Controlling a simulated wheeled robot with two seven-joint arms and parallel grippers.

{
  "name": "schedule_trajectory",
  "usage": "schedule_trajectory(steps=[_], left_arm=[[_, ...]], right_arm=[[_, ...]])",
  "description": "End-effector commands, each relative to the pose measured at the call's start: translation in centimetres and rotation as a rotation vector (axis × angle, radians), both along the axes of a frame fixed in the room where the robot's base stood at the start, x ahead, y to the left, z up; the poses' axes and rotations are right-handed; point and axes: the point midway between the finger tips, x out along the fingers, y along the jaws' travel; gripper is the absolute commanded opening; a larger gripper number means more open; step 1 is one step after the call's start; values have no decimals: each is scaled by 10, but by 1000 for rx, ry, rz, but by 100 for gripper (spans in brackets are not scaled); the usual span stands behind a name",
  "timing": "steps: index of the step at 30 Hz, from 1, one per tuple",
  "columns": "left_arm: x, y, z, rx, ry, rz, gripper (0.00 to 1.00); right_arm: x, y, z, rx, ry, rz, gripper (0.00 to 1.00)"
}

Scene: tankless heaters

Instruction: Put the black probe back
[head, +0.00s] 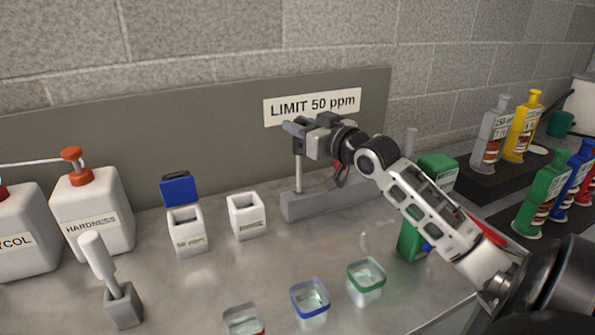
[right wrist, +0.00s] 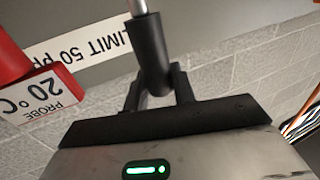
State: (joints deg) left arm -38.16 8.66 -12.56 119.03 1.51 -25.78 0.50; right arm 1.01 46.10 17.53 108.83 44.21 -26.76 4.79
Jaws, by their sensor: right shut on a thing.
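My right gripper (head: 297,132) is shut on the black probe in front of the LIMIT 50 ppm sign. In the right wrist view, its fingers (right wrist: 158,92) close around the black handle of the probe (right wrist: 152,58). A thin metal stem runs out of the handle there. In the head view the probe (head: 298,172) hangs upright, stem down, over the left end of a long grey block (head: 330,203). Its tip meets the block in the picture; I cannot tell whether it is inserted. A red part with a PROBE 20°C label (right wrist: 50,96) shows beside the probe in the right wrist view. My left gripper is out of view.
A white cup with a blue lid (head: 185,220) and an open white cup (head: 246,217) stand left of the block. Several glass cups, including a green-rimmed one (head: 366,281), are in front. A HARDNESS jug (head: 92,215) is at left; coloured bottles (head: 490,135) are at right.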

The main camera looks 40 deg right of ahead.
Motion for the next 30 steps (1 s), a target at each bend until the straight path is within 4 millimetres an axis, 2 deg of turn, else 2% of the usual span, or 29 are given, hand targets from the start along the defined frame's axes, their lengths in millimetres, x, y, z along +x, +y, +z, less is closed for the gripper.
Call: schedule_trajectory(steps=[5, 12, 26, 27, 29, 30], left_arm=[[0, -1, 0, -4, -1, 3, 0], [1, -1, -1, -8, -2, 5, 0], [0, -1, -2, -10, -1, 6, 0], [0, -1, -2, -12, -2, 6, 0], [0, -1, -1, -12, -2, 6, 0], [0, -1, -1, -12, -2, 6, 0]], right_arm=[[0, 0, -19, 1, 1, 1, 3], [0, 0, -57, 2, 2, 1, 3], [0, 1, -66, 0, -1, 1, 3], [0, 1, -66, 0, -1, 1, 29], [0, 1, -66, 0, -1, 1, 45], [0, 1, -66, 0, -1, 1, 48]])
